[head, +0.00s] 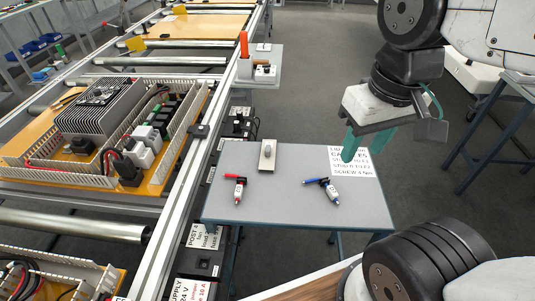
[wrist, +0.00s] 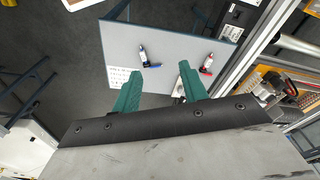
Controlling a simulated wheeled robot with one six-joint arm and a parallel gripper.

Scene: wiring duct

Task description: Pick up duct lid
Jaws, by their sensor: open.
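A short beige plate with a grey knob-like part on top (head: 267,158) lies at the back of the small grey table. It may be the duct lid; I cannot tell for certain. In the wrist view only a bit of it shows, partly hidden behind the right finger. My gripper (head: 365,147) has teal fingers pointing down, above and to the right of the plate, over the table's back right corner. In the wrist view my gripper (wrist: 160,78) is open with nothing between its fingers. It is apart from the plate.
On the grey table (head: 285,208) lie a red tool (head: 238,187), a blue tool (head: 330,190) and a printed sheet (head: 360,180). A conveyor rail (head: 180,190) runs along its left, with a panel (head: 165,185) carrying slotted ducts and devices. The table's front is clear.

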